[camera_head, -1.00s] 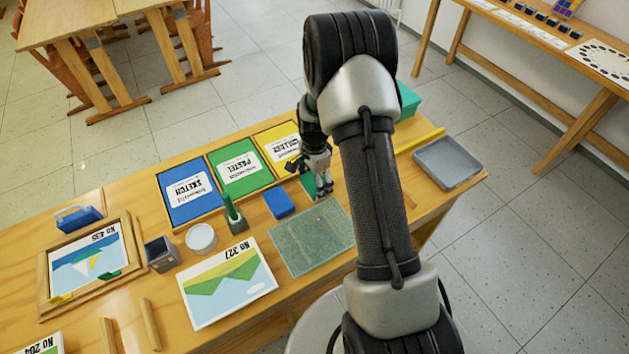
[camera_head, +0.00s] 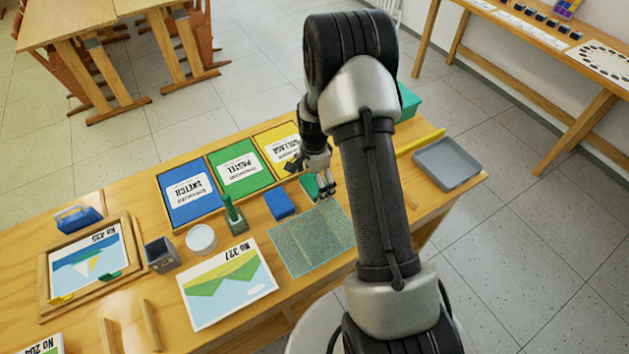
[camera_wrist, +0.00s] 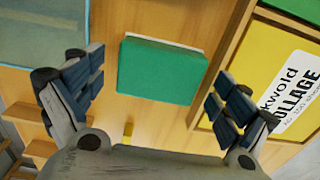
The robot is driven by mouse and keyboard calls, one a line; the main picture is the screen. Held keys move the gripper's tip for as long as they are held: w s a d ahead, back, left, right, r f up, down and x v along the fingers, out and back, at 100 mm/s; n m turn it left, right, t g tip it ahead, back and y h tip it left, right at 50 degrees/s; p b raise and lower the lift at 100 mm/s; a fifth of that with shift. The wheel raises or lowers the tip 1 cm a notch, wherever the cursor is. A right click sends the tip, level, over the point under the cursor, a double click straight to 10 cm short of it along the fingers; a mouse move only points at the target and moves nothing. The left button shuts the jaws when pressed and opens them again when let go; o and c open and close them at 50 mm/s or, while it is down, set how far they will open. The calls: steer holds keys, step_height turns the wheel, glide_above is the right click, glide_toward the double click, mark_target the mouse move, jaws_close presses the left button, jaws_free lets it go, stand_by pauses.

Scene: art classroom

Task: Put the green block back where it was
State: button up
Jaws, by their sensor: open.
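The green block (camera_head: 309,187) lies on the wooden table beside the blue block (camera_head: 280,205), just beyond the grey-green mat (camera_head: 312,238). My gripper partly covers it in the head view. In the wrist view the green block (camera_wrist: 162,70) lies flat on the wood, between the mat at the upper left and the yellow collage folder (camera_wrist: 285,85) at the right. My gripper (camera_wrist: 158,98) is open, its two fingers wide apart on either side of the block in the picture. I see no finger touching it. In the head view my gripper (camera_head: 325,190) is low near the block.
Blue, green (camera_head: 240,166) and yellow folders lie in a wooden rack behind. A grey tray (camera_head: 447,163) and a yellow bar (camera_head: 420,141) are at the right.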

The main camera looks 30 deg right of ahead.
step_height(320, 180, up, 12)
steer(key=p, duration=0.4)
step_height(320, 180, up, 8)
steer(key=n, duration=0.3)
glide_above(314, 183)
steer(key=s+a, duration=0.2)
steer(key=a, duration=0.1)
steer(key=s+a+r+n+t, duration=0.1)
steer(key=s+a+r+n, duration=0.15)
steer(key=r, duration=0.35)
steer(key=s+a+r+n+t, duration=0.1)
steer(key=s+a+r+n, duration=0.1)
steer(key=s+r, duration=0.25)
steer(key=s+a+r+n+t, duration=0.1)
steer(key=s+a+r+n, duration=0.1)
steer(key=s, duration=0.3)
steer(key=s+a+r+n, duration=0.2)
steer(key=s+n, duration=0.2)
steer(key=s, duration=0.2)
steer(key=s+a+r+n+t, duration=0.1)
steer(key=s+a+r+n, duration=0.1)
steer(key=s+n, duration=0.2)
steer(key=shift+s+a+r+t, duration=0.2)
steer(key=shift+s+t, duration=0.1)
steer(key=shift+s, duration=0.65)
steer(key=shift+a, duration=0.1)
